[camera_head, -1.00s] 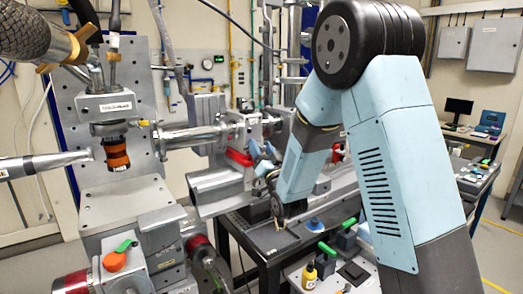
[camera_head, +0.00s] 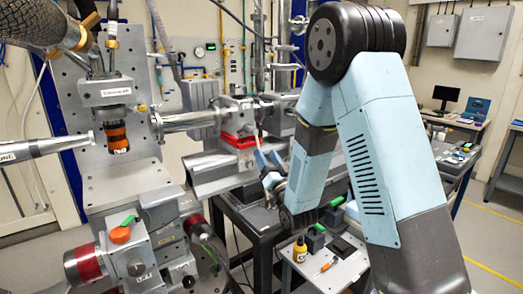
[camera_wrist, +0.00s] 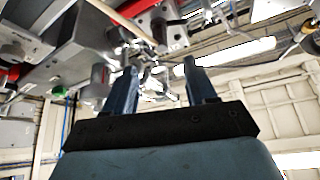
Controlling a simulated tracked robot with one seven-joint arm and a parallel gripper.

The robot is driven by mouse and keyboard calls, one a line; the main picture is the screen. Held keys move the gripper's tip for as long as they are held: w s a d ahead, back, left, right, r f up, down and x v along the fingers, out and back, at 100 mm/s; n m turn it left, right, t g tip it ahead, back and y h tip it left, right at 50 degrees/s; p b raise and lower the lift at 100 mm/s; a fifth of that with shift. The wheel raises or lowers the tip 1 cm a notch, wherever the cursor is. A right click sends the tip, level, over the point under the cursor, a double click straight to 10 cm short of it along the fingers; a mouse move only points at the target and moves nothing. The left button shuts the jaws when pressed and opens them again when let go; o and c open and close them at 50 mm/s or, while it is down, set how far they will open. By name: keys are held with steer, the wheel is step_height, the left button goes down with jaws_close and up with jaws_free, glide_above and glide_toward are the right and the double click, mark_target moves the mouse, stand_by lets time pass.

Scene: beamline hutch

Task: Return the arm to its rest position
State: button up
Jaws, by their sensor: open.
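My light blue and black arm fills the right half of the head view, with its elbow raised at the top and its forearm reaching down toward the black bench (camera_head: 262,236). My gripper (camera_head: 266,160) is at the arm's far end, tilted upward, in front of the grey beamline equipment. Its two blue fingers also show in the wrist view (camera_wrist: 163,82), spread apart with nothing held between them. The wrist view looks up past the fingers at blurred equipment and the pale wall. I cannot tell the exact gap between the fingers and the equipment.
A beam pipe (camera_head: 190,121) and a red-banded mount (camera_head: 238,141) stand behind and left of my gripper. A desk with a monitor (camera_head: 447,95) stands back right. Open floor lies at far right.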

steer(key=s+d+r+g+h, duration=0.3)
steer(key=s+d+g+h, duration=0.1)
steer(key=d, duration=0.3)
steer(key=s+d+r+g+h, duration=0.3)
steer(key=d+r+g+h, duration=0.1)
steer(key=d, duration=0.3)
steer(key=s+d+g+h, duration=0.1)
steer(key=s+d+g, duration=0.2)
steer(key=s, duration=1)
steer(key=s+d+m+g+h, duration=0.1)
steer(key=s+d+g, duration=0.2)
steer(key=s, duration=1.1)
steer(key=shift+d+r+g, duration=0.15)
steer(key=shift+d+g, duration=0.1)
steer(key=shift+g, duration=0.65)
steer(key=shift+c, duration=0.5)
